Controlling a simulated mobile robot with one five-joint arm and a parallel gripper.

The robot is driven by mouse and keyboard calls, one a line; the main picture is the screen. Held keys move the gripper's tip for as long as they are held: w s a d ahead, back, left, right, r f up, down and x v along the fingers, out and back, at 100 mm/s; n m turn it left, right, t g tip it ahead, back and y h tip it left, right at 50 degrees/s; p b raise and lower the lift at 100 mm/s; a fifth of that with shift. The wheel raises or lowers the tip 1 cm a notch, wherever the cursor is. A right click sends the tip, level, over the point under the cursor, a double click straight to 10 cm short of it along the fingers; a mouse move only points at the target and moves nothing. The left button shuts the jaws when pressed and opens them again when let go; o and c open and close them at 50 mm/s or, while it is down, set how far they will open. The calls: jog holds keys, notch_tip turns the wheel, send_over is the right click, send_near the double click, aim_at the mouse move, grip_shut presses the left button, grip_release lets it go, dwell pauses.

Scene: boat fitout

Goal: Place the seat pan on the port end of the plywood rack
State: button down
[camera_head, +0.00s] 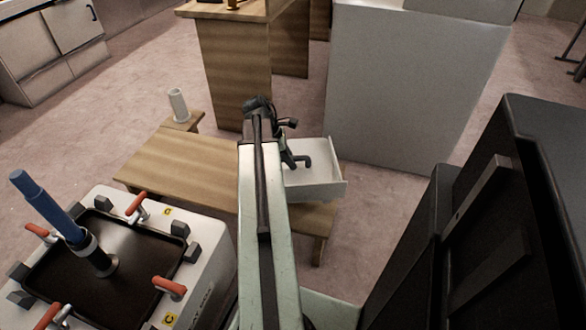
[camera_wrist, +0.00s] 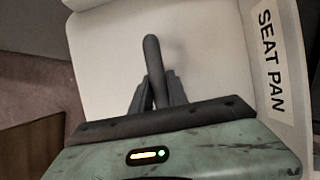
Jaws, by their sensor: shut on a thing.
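The seat pan (camera_head: 318,190) is a white, shallow, tray-like piece at the right part of the plywood rack (camera_head: 180,164), partly behind my arm. In the wrist view the pan (camera_wrist: 105,65) fills most of the picture, with a "SEAT PAN" label at its right edge. My gripper (camera_head: 298,161) is shut on the pan's dark upright handle; the fingers (camera_wrist: 154,92) close around it from both sides. The rack is a low wooden bench. Its left part is bare. I cannot tell whether the pan touches the rack or hangs just above it.
A white cup-like cylinder (camera_head: 178,104) stands on a small wooden stool behind the rack. A white case (camera_head: 209,250) with a black tray, red clamps and a blue-handled post is at front left. A grey cabinet (camera_head: 408,85) and wooden counter (camera_head: 235,65) stand behind.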

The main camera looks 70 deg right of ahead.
jog(key=shift+s+d, duration=0.25)
jog(key=shift+s, duration=0.15)
notch_tip(320, 180, down, 4)
jog(key=b, duration=0.4)
jog(key=shift+r, duration=0.25)
jog(key=c, duration=1.7)
grip_release()
jog(key=shift+f, duration=0.2)
jog(key=o, duration=0.4)
jog(key=shift+r, duration=0.1)
